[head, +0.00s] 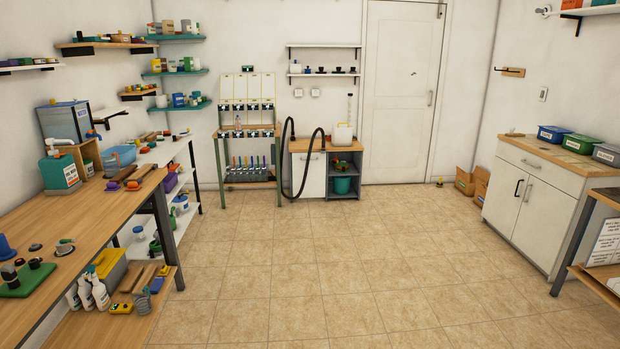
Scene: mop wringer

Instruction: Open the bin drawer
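No gripper or arm of mine shows in the head view. A white cabinet (513,211) with a wooden top stands at the right. It has a shut upper drawer front (540,168) with a small handle, above two shut fronts with upright dark handles. At the back, a low unit (310,176) has a shut white front on its left and open shelves on its right. No label marks either as the bin drawer, so I cannot tell which front it is.
A long wooden workbench (95,212) with bottles and tools fills the left side. A dispensing rack (247,130) and a black hose (287,170) stand at the back. Cardboard boxes (467,182) sit by the right wall. The tiled floor (330,265) between is clear.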

